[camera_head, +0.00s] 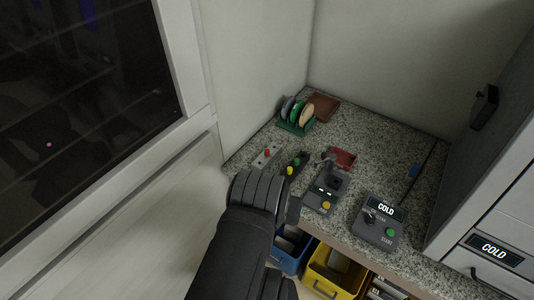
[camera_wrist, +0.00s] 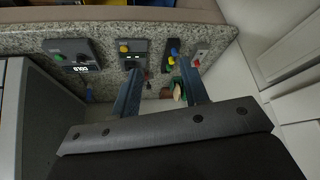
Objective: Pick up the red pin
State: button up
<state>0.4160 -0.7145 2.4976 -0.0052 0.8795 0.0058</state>
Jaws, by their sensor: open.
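A small red pin (camera_head: 267,153) stands up from a pale grey block (camera_head: 262,161) near the left edge of the speckled counter. In the wrist view the red pin (camera_wrist: 196,62) shows at the upper right, just right of the right finger's tip. My gripper (camera_wrist: 160,66) is open, with its two dark fingers apart and nothing held between them. In the head view my dark wrist is in front of the counter edge, nearer than the block, and the fingers are mostly hidden.
A dark block with green and yellow knobs (camera_head: 297,164) stands right of the pale block. Further right are a device with a yellow button (camera_head: 326,194) and a COLD box (camera_head: 378,221). A green rack of discs (camera_head: 295,121) stands behind. Blue and yellow bins (camera_head: 326,275) are below.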

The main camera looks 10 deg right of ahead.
dwell(0.3)
jog(key=m+g, duration=0.5)
jog(key=m, duration=0.8)
send_over(267, 151)
jog(key=shift+y, duration=0.4)
jog(key=f, duration=0.7)
jog(key=a+f, duration=0.1)
jog(key=f, duration=0.3)
jog(key=shift+w+f, duration=0.15)
jog(key=f, duration=0.4)
jog(key=d+f, duration=0.1)
jog(key=f, duration=0.1)
jog(key=shift+f, duration=0.35)
jog(key=shift+c, duration=0.4)
